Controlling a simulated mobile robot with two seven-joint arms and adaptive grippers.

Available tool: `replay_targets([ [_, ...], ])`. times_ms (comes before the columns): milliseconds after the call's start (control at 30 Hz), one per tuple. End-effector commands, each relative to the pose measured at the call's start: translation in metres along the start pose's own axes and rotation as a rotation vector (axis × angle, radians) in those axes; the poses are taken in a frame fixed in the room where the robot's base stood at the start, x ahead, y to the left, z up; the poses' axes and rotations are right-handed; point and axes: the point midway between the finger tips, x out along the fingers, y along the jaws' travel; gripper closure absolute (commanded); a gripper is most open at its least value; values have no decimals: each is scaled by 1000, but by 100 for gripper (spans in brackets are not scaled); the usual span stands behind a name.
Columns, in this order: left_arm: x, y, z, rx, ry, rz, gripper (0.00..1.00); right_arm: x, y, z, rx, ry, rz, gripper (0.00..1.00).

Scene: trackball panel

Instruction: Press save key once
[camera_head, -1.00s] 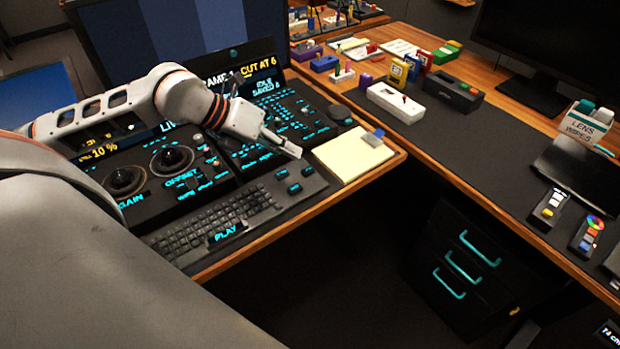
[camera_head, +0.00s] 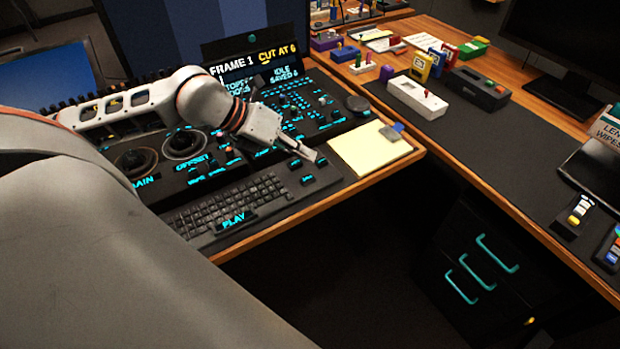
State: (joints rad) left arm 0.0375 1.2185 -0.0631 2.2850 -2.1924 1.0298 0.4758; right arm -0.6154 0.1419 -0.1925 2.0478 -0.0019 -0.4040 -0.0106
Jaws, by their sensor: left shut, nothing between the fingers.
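My left gripper (camera_head: 314,155) is shut and empty, its fingertips pointing down and right at the right end of the keyboard (camera_head: 225,205). A few dark keys with small cyan labels are there, one (camera_head: 307,180) just below the fingertips and another (camera_head: 321,162) right by them. The labels are too small to read, so I cannot tell which is the save key, nor whether the fingertips touch a key. The display (camera_head: 262,66) shows "FRAME 1", "CUT AT 6", "IDLE" and what looks like "SAVED 6". My right gripper is not in view.
Trackballs (camera_head: 183,142) and lit buttons lie behind the keyboard, partly under my left arm. A yellow note pad (camera_head: 368,149) lies right of the keys. A white box (camera_head: 417,99) and a dark box (camera_head: 474,88) stand on the side desk. Drawers (camera_head: 480,268) are below.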

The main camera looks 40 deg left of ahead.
Motion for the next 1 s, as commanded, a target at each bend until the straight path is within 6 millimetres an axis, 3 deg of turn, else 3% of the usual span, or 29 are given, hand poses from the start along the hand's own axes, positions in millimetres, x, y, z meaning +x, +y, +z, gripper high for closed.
replay_targets([
  [100, 16, 12, -14, -6, 10, 2, 100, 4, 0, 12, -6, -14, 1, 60],
  [300, 27, 20, -20, -2, 4, 1, 100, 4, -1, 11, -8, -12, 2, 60],
  [1000, 29, 21, -21, -1, 0, 0, 100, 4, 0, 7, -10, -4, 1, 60],
])
